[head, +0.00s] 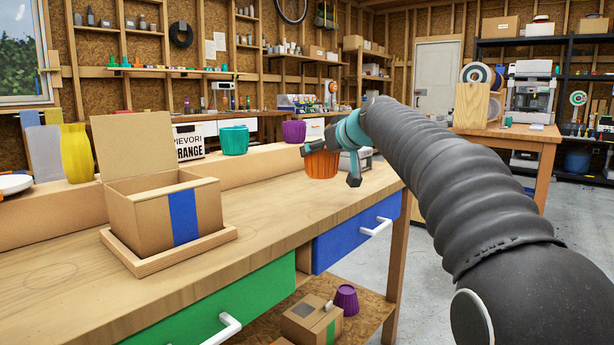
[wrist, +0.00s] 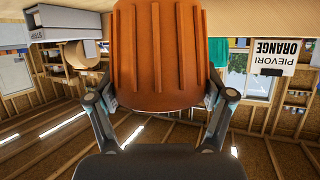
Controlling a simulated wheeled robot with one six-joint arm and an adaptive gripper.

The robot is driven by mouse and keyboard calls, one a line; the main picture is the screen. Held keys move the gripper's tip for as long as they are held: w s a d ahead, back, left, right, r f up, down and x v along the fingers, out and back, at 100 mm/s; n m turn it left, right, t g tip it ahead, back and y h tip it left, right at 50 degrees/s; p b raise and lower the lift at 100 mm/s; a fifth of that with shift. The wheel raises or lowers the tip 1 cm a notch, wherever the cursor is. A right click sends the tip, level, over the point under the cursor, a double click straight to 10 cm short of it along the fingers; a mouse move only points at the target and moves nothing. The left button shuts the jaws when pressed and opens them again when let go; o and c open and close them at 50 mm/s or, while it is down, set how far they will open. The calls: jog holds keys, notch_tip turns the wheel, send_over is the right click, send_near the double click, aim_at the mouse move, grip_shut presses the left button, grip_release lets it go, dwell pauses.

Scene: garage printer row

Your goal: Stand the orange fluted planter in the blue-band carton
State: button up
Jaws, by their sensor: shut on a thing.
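The orange fluted planter (head: 320,164) is held in my gripper (head: 352,158), above the right part of the workbench in the head view. In the wrist view the planter (wrist: 161,55) fills the upper middle, with a finger of my gripper (wrist: 160,112) on each side of it. The blue-band carton (head: 152,213) stands at the left of the bench in a shallow wooden tray (head: 128,262). Its blue band (head: 184,217) faces front and its back flap (head: 130,145) is up. The carton's top is open; its floor is hidden. The planter is apart from the carton, to its right.
A raised ledge (head: 45,217) runs along the back of the bench. A yellow vase (head: 77,153), a sign (head: 188,142), a teal planter (head: 235,140) and a purple planter (head: 294,132) stand along it. The benchtop between carton and gripper is clear.

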jog(key=w+a+f, duration=0.2)
jog(key=a, duration=0.1)
jog(key=shift+w+f, duration=0.15)
jog(key=shift+f+b, duration=0.6)
jog(key=shift+f, duration=1.35)
jog(key=shift+f, duration=0.1)
jog(key=shift+f, duration=0.1)
jog(key=o, duration=1.1)
